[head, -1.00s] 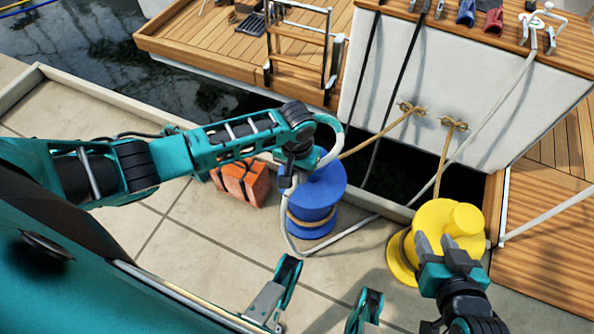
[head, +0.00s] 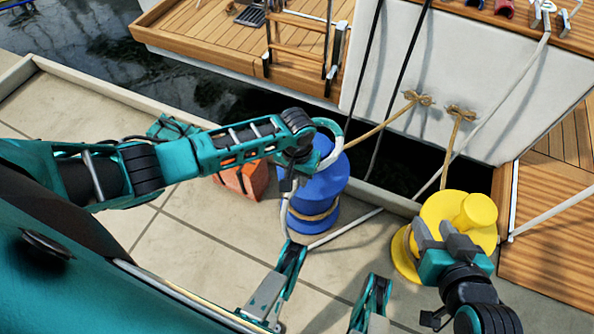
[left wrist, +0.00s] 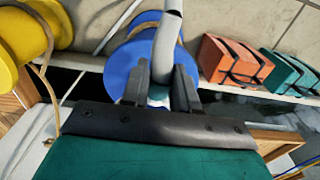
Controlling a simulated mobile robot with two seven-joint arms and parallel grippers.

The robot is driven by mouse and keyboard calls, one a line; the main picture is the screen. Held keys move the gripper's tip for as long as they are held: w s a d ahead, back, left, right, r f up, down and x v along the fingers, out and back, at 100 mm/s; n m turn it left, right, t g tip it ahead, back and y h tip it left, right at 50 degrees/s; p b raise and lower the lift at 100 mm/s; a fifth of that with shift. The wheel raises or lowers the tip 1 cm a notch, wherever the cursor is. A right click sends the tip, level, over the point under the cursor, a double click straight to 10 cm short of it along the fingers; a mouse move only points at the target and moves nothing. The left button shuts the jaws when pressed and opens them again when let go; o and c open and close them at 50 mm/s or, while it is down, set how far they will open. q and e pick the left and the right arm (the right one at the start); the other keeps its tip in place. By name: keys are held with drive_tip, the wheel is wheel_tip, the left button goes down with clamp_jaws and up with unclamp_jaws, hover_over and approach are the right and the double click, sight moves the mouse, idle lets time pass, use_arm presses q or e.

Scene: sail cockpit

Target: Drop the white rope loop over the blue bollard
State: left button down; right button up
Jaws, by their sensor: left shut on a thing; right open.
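The blue bollard (head: 325,187) stands upright on the quay in the middle of the head view. It also shows in the left wrist view (left wrist: 120,65). My left gripper (left wrist: 160,78) is shut on the white rope loop (left wrist: 168,45) and holds it above the bollard's top. In the head view the loop (head: 340,140) arches beyond the bollard's top, and its near side hangs in front of the bollard. My arm partly hides the loop, so I cannot tell whether it encircles the bollard. My right gripper (head: 443,232) is open and empty, over the yellow bollard's near side.
A yellow bollard (head: 470,212) with tan rope stands to the right. The quay edge, dark water and a boat (head: 450,75) lie beyond. Paving is clear at left.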

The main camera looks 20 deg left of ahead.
use_arm(q)
drive_tip(key=shift+f, duration=3.9)
drive_tip(key=c, duration=0.9)
unclamp_jaws()
drive_tip(key=shift+c, duration=0.2)
drive_tip(key=shift+o, duration=0.8)
